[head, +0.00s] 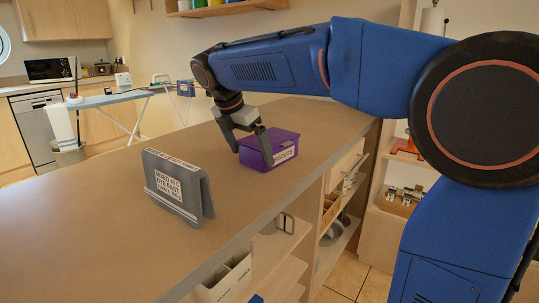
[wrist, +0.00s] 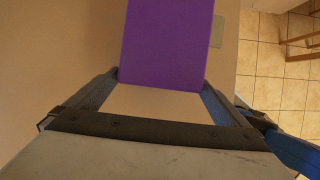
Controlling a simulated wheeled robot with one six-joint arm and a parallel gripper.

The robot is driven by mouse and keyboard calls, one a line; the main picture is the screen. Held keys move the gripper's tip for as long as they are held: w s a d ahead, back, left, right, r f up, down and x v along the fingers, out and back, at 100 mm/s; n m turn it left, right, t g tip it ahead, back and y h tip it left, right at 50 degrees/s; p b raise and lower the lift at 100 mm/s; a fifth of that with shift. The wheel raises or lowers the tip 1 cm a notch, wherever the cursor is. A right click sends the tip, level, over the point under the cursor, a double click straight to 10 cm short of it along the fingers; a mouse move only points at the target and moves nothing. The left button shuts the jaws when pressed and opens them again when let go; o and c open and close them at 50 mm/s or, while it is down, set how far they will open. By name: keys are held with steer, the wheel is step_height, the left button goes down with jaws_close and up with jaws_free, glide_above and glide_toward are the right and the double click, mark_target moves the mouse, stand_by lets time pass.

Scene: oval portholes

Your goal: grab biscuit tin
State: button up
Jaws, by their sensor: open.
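The biscuit tin (head: 270,149) is a purple box with a white label on its front side. It sits on the brown counter near its front edge. My gripper (head: 250,143) is over the tin in the head view, with its fingers pointing down. In the wrist view the tin's plain purple top (wrist: 167,45) fills the upper middle. The two fingertips of my gripper (wrist: 160,85) are apart, one by each side of the tin's near end. Bare counter shows between the tin and the palm. I cannot tell whether the fingers touch the tin.
A grey folded sign (head: 180,186) stands on the counter (head: 85,235), left of the tin. Open shelves (head: 285,245) lie below the counter's front edge. Bare counter lies around the sign. An ironing board (head: 110,98) stands behind at left. Tiled floor (wrist: 275,60) shows at right in the wrist view.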

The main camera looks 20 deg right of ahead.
steer(key=shift+w+d+f, duration=0.1)
steer(key=shift+d+f, duration=0.1)
steer(key=shift+f, duration=0.35)
steer(key=c, duration=1.1)
steer(key=shift+o, duration=0.3)
steer(key=shift+r, duration=0.15)
